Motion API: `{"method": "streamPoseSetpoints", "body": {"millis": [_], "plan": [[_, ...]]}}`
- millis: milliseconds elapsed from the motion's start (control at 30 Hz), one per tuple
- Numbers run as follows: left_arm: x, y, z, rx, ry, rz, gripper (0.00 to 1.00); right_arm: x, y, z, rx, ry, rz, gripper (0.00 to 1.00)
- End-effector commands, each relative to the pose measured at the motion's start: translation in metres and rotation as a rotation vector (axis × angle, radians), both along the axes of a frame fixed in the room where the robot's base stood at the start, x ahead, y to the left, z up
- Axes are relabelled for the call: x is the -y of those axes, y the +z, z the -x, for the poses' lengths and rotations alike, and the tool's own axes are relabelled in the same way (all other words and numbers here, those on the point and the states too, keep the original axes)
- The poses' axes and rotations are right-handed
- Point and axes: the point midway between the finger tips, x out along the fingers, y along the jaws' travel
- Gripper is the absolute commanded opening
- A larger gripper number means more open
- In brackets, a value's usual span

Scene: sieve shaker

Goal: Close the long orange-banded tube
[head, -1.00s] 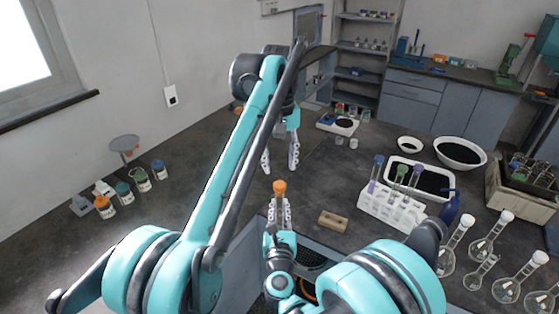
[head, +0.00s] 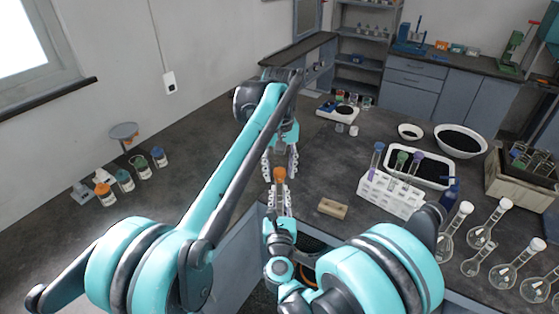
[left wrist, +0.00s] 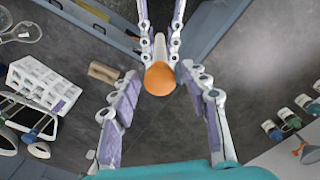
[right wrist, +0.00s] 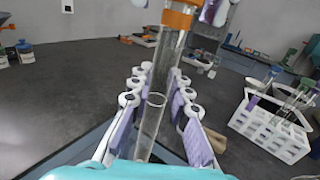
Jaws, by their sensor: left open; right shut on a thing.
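The long tube (right wrist: 160,80) is clear glass with an orange band (right wrist: 177,19) near its top. It stands roughly upright in my right gripper (head: 281,208), whose fingers are shut on it. An orange cap (left wrist: 160,78) shows at the tube's upper end; in the head view the cap (head: 279,174) sits above the right fingers. I cannot tell whether it is fully seated. My left gripper (head: 279,166) is open, its fingers spread on both sides of the cap without visibly touching it. In the left wrist view the cap lies between and beyond the left fingertips.
A white rack (head: 391,194) with several tubes stands to the right, near a wooden block (head: 333,208). Several flasks (head: 482,236) stand at the right front. Several small jars (head: 124,181) stand at the left.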

Motion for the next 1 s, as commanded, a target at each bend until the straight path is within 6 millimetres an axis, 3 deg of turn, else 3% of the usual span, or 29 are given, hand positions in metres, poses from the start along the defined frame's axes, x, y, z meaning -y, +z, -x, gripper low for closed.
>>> {"method": "streamPoseSetpoints", "body": {"millis": [333, 500, 733, 767, 800, 833, 1000], "plan": [[-0.0001, -0.0036, 0.0001, 0.0, 0.0, 0.0, 0.46, 0.0, 0.0001, 0.0, 0.0, 0.0, 0.0, 0.0], [-0.0001, -0.0035, 0.0001, 0.0, 0.0, 0.0, 0.01, 0.0, 0.0001, 0.0, 0.0, 0.0, 0.0, 0.0], [-0.0001, -0.0035, 0.0001, 0.0, 0.0, 0.0, 0.0, 0.0, 0.0001, 0.0, 0.0, 0.0, 0.0, 0.0], [-0.0001, -0.0035, 0.0001, 0.0, 0.0, 0.0, 0.35, 0.0, 0.0001, 0.0, 0.0, 0.0, 0.0, 0.0], [-0.0001, -0.0035, 0.0001, 0.0, 0.0, 0.0, 0.46, 0.0, 0.0001, 0.0, 0.0, 0.0, 0.0, 0.0], [-0.0001, -0.0035, 0.0001, 0.0, 0.0, 0.0, 0.52, 0.0, 0.0001, 0.0, 0.0, 0.0, 0.0, 0.0], [-0.0001, -0.0035, 0.0001, 0.0, 0.0, 0.0, 0.52, 0.0, 0.0001, 0.0, 0.0, 0.0, 0.0, 0.0]]}}
